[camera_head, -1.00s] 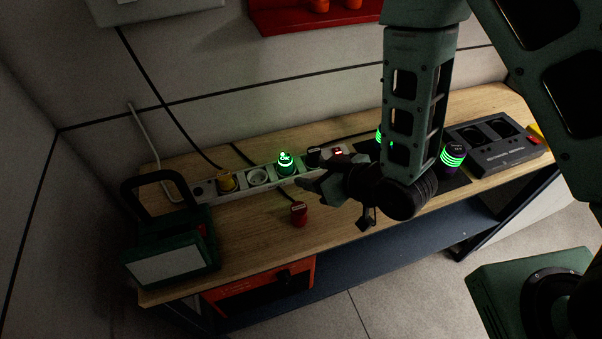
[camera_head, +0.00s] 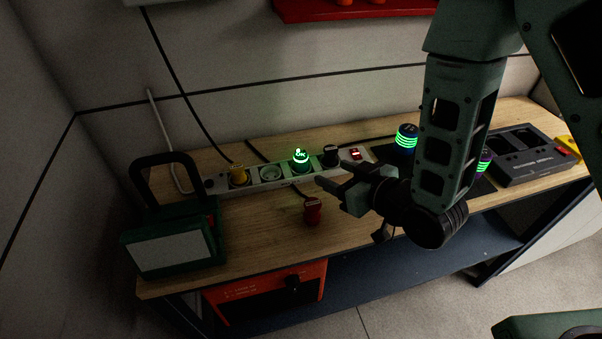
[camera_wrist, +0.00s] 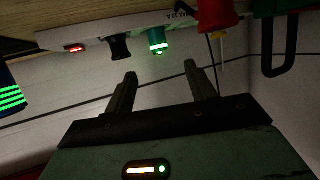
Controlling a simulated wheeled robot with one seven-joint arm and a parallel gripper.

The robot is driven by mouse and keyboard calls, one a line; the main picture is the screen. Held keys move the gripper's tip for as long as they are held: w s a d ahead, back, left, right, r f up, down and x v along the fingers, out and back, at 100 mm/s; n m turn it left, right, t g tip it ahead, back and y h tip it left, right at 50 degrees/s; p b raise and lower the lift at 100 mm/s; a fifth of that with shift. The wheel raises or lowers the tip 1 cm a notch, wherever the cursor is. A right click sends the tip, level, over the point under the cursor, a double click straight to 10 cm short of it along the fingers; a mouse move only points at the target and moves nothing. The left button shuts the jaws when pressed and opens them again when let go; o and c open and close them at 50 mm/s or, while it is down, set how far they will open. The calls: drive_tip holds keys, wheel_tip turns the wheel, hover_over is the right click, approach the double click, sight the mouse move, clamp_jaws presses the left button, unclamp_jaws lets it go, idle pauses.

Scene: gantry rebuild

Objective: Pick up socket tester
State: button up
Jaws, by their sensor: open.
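The socket tester (camera_head: 301,161) is a small green, glowing plug with "OK" on its lit face. It sits in the white power strip (camera_head: 210,188) on the wooden bench, between an empty socket and a black plug (camera_head: 330,155). It also shows in the wrist view (camera_wrist: 157,40), just beyond the fingertips and roughly between them. My gripper (camera_head: 332,174) is open and empty, to the right of the tester and apart from it in the head view. In the wrist view its two fingers (camera_wrist: 160,73) are spread with nothing between them.
A yellow plug (camera_head: 238,175) is in the strip's left part. A red plug (camera_head: 312,210) lies in front of the strip. A green lamp-like box (camera_head: 173,243) stands left. A banded cylinder (camera_head: 406,138) and grey socket box (camera_head: 527,155) are right.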

sight(305, 156)
drive_tip(key=shift+b+x, duration=1.65)
drive_tip(key=shift+b, duration=2.25)
drive_tip(key=p+x, duration=0.1)
drive_tip(key=x, duration=0.2)
drive_tip(key=p+x, duration=0.1)
drive_tip(key=x, duration=0.2)
drive_tip(key=p+x, duration=0.2)
drive_tip(key=x, duration=0.2)
drive_tip(key=shift+w+d+r, duration=0.1)
drive_tip(key=shift+w+r, duration=0.1)
drive_tip(key=shift+r, duration=0.15)
drive_tip(key=c, duration=1.1)
drive_tip(key=shift+c, duration=0.2)
drive_tip(key=shift+r, duration=0.1)
